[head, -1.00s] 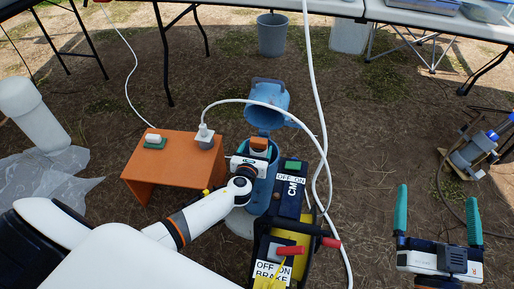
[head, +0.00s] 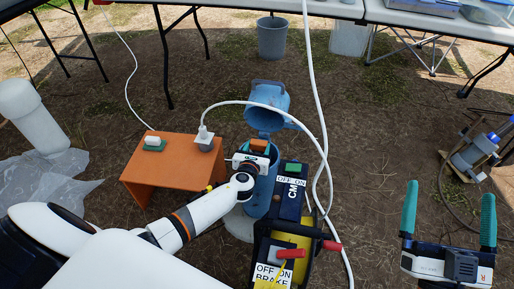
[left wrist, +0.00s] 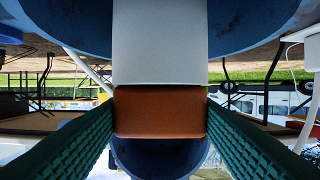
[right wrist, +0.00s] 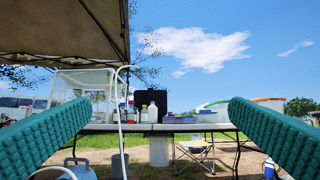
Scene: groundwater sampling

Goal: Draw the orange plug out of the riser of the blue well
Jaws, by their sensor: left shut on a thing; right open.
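The blue well (head: 262,190) stands upright at the middle of the head view, its lid (head: 267,97) swung open behind it. The orange plug (head: 259,145) shows at the well's top. My left gripper (head: 256,153) is at the well mouth, shut on the plug. In the left wrist view the plug (left wrist: 160,112) sits between the two teal fingers, against the end of the white riser (left wrist: 160,45). I cannot tell how deep the plug sits. My right gripper (head: 449,215) is open and empty at the right, clear of the well.
A black and yellow reel unit (head: 287,225) with labelled switches stands close to the well's right. An orange-brown stand (head: 172,168) is at its left, with a white cable (head: 245,101) arching over the well. A white hose (head: 318,120) hangs beside it. Tables (head: 230,4) stand at the back.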

